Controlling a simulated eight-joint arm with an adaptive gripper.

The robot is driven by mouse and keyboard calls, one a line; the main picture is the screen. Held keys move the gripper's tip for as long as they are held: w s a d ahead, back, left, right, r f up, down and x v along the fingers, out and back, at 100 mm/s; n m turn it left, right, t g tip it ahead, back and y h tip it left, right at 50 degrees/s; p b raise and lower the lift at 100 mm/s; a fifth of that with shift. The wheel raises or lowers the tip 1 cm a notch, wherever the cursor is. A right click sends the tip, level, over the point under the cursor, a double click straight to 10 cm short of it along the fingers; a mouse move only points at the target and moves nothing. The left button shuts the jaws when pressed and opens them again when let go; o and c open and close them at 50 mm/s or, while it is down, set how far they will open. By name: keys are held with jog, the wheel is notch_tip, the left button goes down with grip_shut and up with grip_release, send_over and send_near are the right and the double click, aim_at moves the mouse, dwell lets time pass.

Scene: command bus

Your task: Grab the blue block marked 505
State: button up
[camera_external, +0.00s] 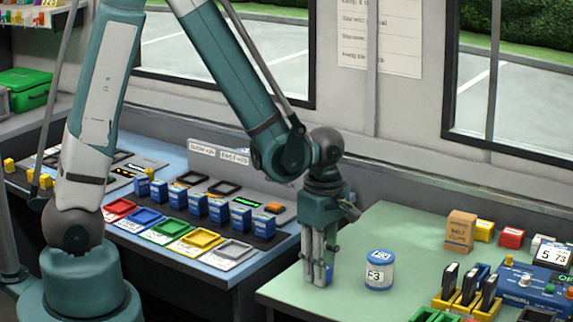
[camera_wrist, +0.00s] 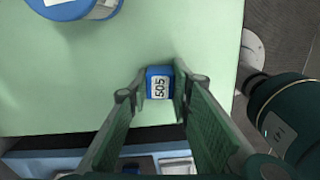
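The blue block marked 505 (camera_wrist: 159,83) sits on the green tabletop between the two fingers of my gripper (camera_wrist: 161,90), its white label facing up at the camera. The finger pads flank it closely on both sides, and a narrow gap seems to show at each side. In the external view my gripper (camera_external: 318,274) points straight down near the left edge of the green table (camera_external: 400,225), fingertips close to its surface. Only a small patch of the blue block (camera_external: 328,273) shows there behind the fingers.
A white and blue round container (camera_external: 380,270) stands right of my gripper. A cardboard box (camera_external: 460,231), a blue device (camera_external: 535,278) and yellow holders (camera_external: 468,298) are farther right. Left, a lower bench holds a row of blue blocks (camera_external: 199,204) and coloured trays (camera_external: 169,230).

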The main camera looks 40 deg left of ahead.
jog(key=shift+c, duration=1)
jog(key=shift+r+p, duration=1.15)
jog(key=shift+r, duration=3.9)
